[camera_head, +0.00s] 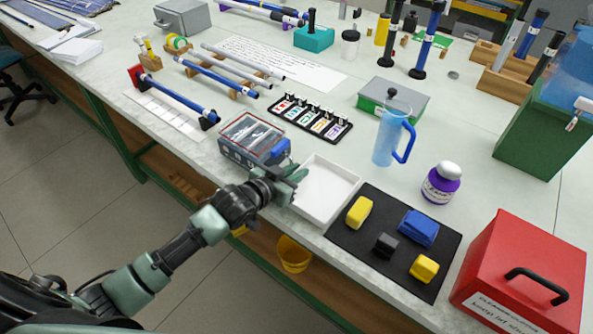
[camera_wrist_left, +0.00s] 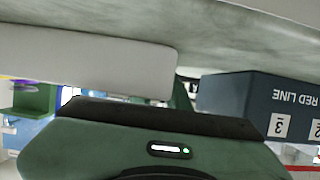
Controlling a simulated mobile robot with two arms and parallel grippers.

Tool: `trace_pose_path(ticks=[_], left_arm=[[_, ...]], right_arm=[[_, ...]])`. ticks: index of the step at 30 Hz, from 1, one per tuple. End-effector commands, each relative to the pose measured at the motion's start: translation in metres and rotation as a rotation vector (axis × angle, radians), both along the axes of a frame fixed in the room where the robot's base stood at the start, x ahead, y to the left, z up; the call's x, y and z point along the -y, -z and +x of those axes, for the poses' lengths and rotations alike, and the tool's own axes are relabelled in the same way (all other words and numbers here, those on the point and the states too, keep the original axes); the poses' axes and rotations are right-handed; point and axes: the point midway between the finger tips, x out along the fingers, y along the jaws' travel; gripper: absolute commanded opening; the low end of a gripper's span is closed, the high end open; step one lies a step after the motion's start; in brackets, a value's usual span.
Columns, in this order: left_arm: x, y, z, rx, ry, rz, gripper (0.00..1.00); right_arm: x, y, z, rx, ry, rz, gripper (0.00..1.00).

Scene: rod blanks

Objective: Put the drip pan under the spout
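The drip pan looks to be the shallow white tray (camera_head: 328,190), lying flat near the table's front edge. In the left wrist view a pale wall (camera_wrist_left: 85,62), probably the pan's side, fills the upper left. My left gripper (camera_head: 292,182) is at the pan's left rim, close to or touching it. Its fingertips are partly hidden, so I cannot tell whether it is shut on the rim. The spout looks to be the small white tap (camera_head: 581,106) on the green and blue tank at the far right, well away from the pan. My right gripper is not in view.
A dark blue case (camera_head: 232,152) stands beside my left gripper; its RED LINE label shows in the wrist view (camera_wrist_left: 262,100). A black mat (camera_head: 362,248) with blocks, a purple jar (camera_head: 440,187), a blue pitcher (camera_head: 390,140) and a red box (camera_head: 520,265) stand to the right.

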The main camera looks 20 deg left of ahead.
Motion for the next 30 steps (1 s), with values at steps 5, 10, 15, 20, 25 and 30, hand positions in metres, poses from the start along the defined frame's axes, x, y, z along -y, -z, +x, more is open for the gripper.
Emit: trace_pose_path(ticks=[5,10,15,20,25,30], left_arm=[[0.0,-0.001,0.0,0.001,0.0,0.0,0.25],[0.0,-0.002,0.0,0.001,0.0,0.0,0.25],[-0.005,-0.008,-0.014,-0.001,0.0,0.001,0.25],[-0.016,-0.02,-0.044,-0.002,0.001,0.001,0.25],[-0.027,-0.034,-0.075,-0.001,0.002,0.002,0.25],[-0.035,-0.044,-0.095,0.0,0.0,0.0,0.25]], right_arm=[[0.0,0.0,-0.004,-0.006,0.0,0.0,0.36],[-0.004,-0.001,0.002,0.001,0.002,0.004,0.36],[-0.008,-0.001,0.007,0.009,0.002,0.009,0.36],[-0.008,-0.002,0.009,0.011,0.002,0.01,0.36],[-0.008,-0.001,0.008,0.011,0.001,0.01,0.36],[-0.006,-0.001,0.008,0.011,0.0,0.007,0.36]])
